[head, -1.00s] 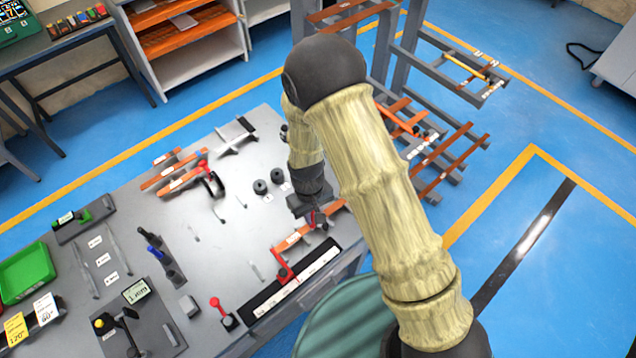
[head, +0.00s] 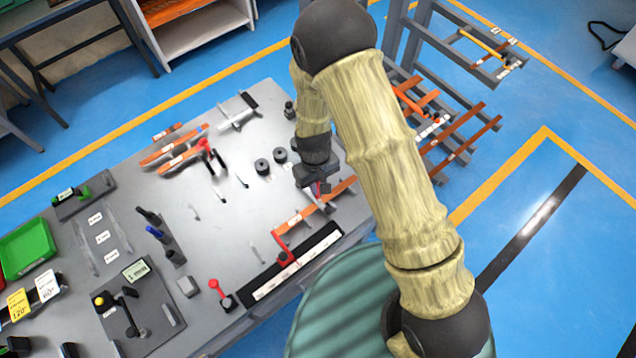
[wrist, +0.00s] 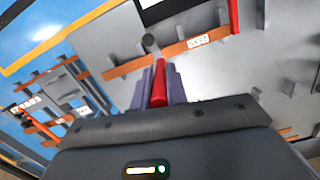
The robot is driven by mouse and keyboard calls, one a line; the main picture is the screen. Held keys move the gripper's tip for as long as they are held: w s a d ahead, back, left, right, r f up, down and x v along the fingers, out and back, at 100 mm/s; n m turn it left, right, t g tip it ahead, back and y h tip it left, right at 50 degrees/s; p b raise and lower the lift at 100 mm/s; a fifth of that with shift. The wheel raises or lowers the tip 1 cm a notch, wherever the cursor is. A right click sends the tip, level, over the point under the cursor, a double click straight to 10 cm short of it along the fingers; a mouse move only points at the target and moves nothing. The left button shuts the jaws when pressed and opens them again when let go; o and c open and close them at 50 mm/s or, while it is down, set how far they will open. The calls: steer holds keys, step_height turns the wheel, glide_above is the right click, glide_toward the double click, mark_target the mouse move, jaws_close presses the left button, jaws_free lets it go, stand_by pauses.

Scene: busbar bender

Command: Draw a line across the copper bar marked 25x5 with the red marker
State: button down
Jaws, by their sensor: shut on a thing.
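The copper bar (head: 312,214) with a white label lies along the right front part of the grey bench. The label (wrist: 198,41) is small and blurred but looks like 25x5 in the wrist view, where the bar (wrist: 172,50) crosses above my fingers. My gripper (wrist: 160,88) is shut on the red marker (wrist: 159,82), which points toward the bar. The marker's tip is close to the bar's edge; I cannot tell whether it touches. In the head view my gripper (head: 318,183) is over the bar's right part, and the marker is mostly hidden.
Two dark round pieces (head: 263,166) stand left of my gripper. Other copper bars (head: 180,158) lie farther back. A pen holder (head: 172,255) stands left. A rack (head: 455,140) is at right.

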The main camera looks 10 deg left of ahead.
mark_target(318, 197)
steer(key=shift+f+b, duration=1.4)
steer(key=shift+f, duration=0.85)
steer(key=shift+f+b, duration=0.5)
steer(key=shift+f, duration=0.1)
steer(key=shift+s+d, duration=0.1)
stand_by(1.0)
steer(key=shift+w+a+b, duration=0.3)
steer(key=shift+w+a, duration=0.4)
steer(key=shift+a, duration=0.1)
stand_by(3.2)
